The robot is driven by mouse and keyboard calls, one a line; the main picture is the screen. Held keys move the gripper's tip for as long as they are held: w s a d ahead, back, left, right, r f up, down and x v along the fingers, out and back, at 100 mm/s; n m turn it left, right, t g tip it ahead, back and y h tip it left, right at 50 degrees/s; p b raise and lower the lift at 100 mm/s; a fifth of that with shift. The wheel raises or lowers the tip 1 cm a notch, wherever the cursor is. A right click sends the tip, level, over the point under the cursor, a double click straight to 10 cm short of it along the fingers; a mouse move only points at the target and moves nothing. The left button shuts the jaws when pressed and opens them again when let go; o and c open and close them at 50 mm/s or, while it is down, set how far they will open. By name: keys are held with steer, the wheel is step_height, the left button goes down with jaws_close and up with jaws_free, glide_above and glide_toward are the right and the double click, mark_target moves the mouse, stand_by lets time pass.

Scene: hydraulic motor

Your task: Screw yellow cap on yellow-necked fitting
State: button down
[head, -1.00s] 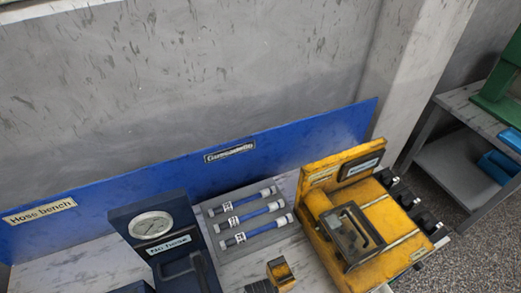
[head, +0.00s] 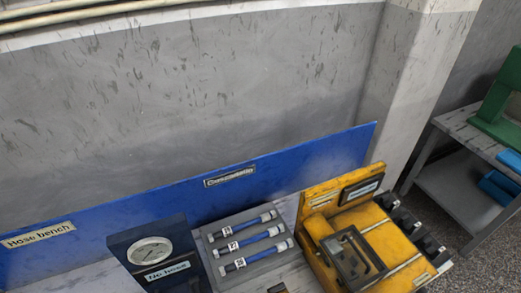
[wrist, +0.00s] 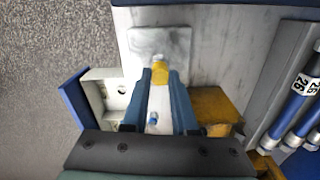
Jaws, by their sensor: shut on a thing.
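In the wrist view my gripper (wrist: 160,78) points at the bench, with its two blue fingers closed on a small yellow piece, which looks like the yellow cap (wrist: 159,68). The piece sits at the fingertips, over or in front of a pale square plate (wrist: 175,42). I cannot tell whether it touches anything beneath. Between the fingers, nearer the palm, a white surface with a small blue part (wrist: 154,121) shows. I cannot make out the yellow-necked fitting; it may be hidden by the cap and fingers. My gripper is not clearly seen in the head view.
A pale block with a hole (wrist: 104,92) and a yellow-brown block (wrist: 217,104) flank the fingers. A rack of blue hoses (head: 247,243) stands beside the dark gauge box (head: 152,251). A yellow machine (head: 345,235) stands at the right. A blue panel (head: 290,163) backs the bench.

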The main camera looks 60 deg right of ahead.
steer(key=m, duration=0.4)
steer(key=shift+m, duration=0.3)
steer(key=shift+m, duration=0.8)
steer(key=m, duration=0.4)
steer(key=shift+f+m, duration=0.1)
steer(key=shift+m, duration=0.5)
steer(key=c, duration=0.8)
jaws_free()
